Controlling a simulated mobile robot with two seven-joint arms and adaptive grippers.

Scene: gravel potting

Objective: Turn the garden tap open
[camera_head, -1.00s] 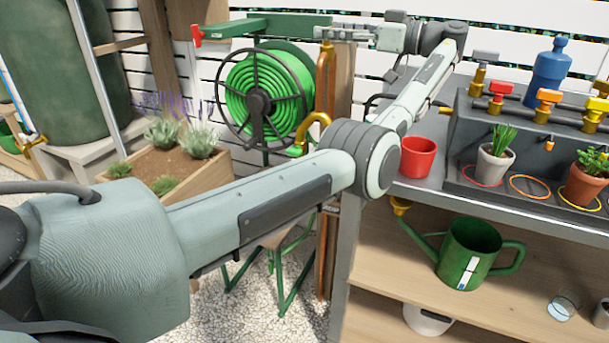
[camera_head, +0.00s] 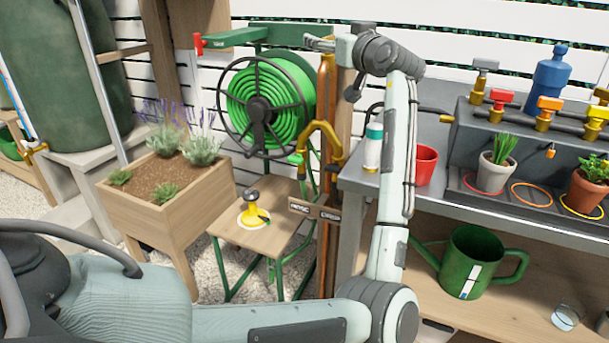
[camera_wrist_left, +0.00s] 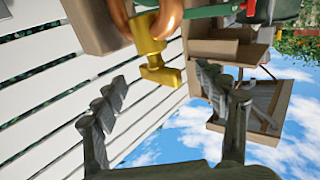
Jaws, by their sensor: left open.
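A brass tap (camera_head: 322,132) with a curved spout sits on the upright copper pipe (camera_head: 327,240) beside the hose reel in the head view. In the left wrist view a brass tap fitting (camera_wrist_left: 152,55) on a copper pipe shows at the top centre, beyond the fingers. My left gripper (camera_head: 318,42) is raised near the top of the pipe, pointing left. Its fingers also show in the left wrist view (camera_wrist_left: 163,78), spread apart with nothing between them. I cannot tell which part of the fitting turns. My right gripper is not in view.
A green hose reel (camera_head: 262,100) with a red-tipped arm (camera_head: 198,43) is left of the pipe. The grey bench (camera_head: 350,185) at right bears a white bottle (camera_head: 373,152), a red pot (camera_head: 426,165) and coloured valves.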

